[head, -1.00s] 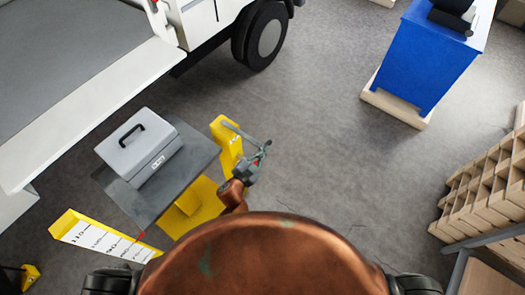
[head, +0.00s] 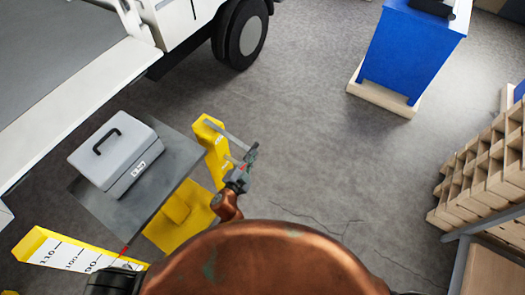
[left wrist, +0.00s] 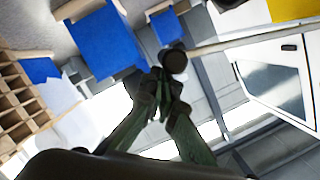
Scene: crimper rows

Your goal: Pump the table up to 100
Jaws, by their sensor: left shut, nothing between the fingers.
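The lift table's grey top (head: 160,205) stands at the left on a yellow base (head: 180,225) and carries a grey case (head: 115,160). A white scale (head: 72,258) on a yellow post reads 110, 100 and 90. A red pointer (head: 124,250) shows at the near table edge, to the right of the 90; its exact reading is unclear. A grey pump lever (head: 226,133) juts from a yellow post (head: 212,150). My left gripper (head: 250,154) is shut and empty by the lever's end. In the left wrist view the lever's dark knob (left wrist: 174,61) is beside the fingertips (left wrist: 162,80); contact is unclear. My right gripper is out of view.
A white truck (head: 185,25) stands behind the table. A blue cabinet (head: 405,50) on a pallet is at the back right. Wooden racks (head: 485,175) line the right side. The middle floor is clear, with cracks.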

